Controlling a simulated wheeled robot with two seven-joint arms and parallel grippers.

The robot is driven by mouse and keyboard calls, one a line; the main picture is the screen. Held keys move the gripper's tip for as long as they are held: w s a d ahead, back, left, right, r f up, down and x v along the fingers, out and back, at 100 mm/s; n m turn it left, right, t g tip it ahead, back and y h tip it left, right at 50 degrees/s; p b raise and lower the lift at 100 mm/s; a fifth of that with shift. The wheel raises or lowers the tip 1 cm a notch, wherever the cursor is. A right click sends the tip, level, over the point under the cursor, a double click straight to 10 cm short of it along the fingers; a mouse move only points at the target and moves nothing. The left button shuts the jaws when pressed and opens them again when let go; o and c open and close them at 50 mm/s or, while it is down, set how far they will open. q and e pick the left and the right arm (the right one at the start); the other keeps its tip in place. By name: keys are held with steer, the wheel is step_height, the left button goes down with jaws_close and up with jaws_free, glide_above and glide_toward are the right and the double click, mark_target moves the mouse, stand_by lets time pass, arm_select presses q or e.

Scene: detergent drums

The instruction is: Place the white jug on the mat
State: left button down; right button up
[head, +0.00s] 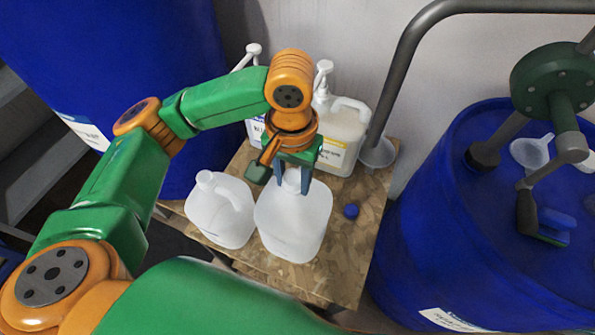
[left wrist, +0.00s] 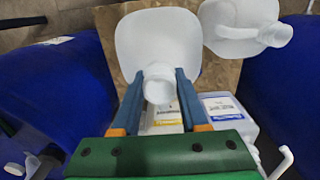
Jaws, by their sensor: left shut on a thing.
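A white jug (head: 293,222) is at the middle of the chipboard table top. My left gripper (head: 292,186) points down from above and is shut on this jug's neck. In the left wrist view the neck of the same jug (left wrist: 158,45) is between the two blue fingers (left wrist: 158,92). I cannot tell whether the jug's base touches the board. A second white jug (head: 220,212) stands close on its left, and also shows in the left wrist view (left wrist: 238,22). I cannot make out a mat. My right gripper is not in view.
Pump bottles (head: 340,135) stand at the back of the table (head: 345,250). Blue drums stand left (head: 120,60) and right (head: 430,220).

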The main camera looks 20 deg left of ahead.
arm_select(q)
steer(key=w+f, duration=0.2)
steer(key=w+a+f, duration=0.1)
steer(key=f, duration=0.1)
steer(key=w+a+f, duration=0.1)
steer(key=w+f, duration=0.1)
steer(key=shift+w, duration=0.3)
steer(key=f, duration=0.3)
steer(key=shift+w+a+p, duration=0.1)
steer(key=shift+w+p, duration=0.15)
steer(key=shift+p, duration=0.15)
steer(key=shift+s+f, duration=0.2)
steer(key=shift+f, duration=0.05)
steer(key=shift+c, duration=2.2)
jaws_free()
steer(key=shift+f, duration=0.15)
